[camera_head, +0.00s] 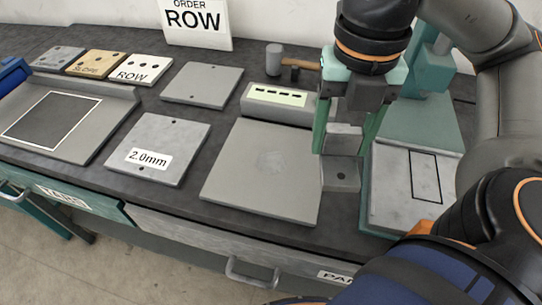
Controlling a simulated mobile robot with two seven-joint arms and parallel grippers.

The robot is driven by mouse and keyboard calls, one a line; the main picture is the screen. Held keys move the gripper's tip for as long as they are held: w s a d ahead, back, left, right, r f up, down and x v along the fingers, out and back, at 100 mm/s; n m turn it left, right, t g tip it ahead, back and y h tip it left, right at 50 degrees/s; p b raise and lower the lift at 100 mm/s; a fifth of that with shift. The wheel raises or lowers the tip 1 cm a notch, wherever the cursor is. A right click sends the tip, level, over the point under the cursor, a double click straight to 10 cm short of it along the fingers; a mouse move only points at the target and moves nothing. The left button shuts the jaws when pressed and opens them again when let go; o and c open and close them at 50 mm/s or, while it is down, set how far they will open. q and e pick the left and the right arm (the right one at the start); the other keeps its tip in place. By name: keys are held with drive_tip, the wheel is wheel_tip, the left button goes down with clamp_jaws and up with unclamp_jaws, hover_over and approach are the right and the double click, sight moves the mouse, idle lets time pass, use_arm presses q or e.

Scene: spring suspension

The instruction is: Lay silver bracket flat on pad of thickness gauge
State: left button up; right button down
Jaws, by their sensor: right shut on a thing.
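The thickness gauge (252,112) stands mid-table, with a pale display showing dashes. Its flat grey pad (236,195) lies in front of it and is bare. My right gripper (344,122) comes down from above at the pad's right edge and is shut on the silver bracket (341,174). The bracket's lower face, with a small hole, shows below the fingers. It hangs beside the right edge of the pad, and I cannot tell its exact height above the table. The fingers hide part of the bracket. My left gripper is out of view.
A teal press (418,125) with an outlined plate (390,205) stands close on the right. A hammer (276,60) lies behind the gauge. Left of the pad are a "2.0mm" plate (182,132), a plain plate (201,84) and a tray (100,130) with a dark square.

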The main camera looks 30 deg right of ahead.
drive_tip(key=shift+s+d+m, duration=0.15)
drive_tip(key=shift+s+m, duration=0.15)
drive_tip(key=shift+m, duration=0.7)
drive_tip(key=shift+w, duration=0.1)
drive_tip(key=w+a+f+b, duration=0.15)
drive_tip(key=w+f, duration=0.25)
drive_tip(key=w, duration=0.5)
hover_over(271, 162)
drive_tip(key=f, duration=0.2)
drive_tip(key=s+f, duration=0.1)
drive_tip(key=f, duration=0.1)
drive_tip(key=shift+f, duration=0.35)
drive_tip(key=shift+w+f, duration=0.35)
drive_tip(key=shift+f, duration=0.1)
wheel_tip(271, 162, down, 3)
drive_tip(key=shift+w+f, duration=0.15)
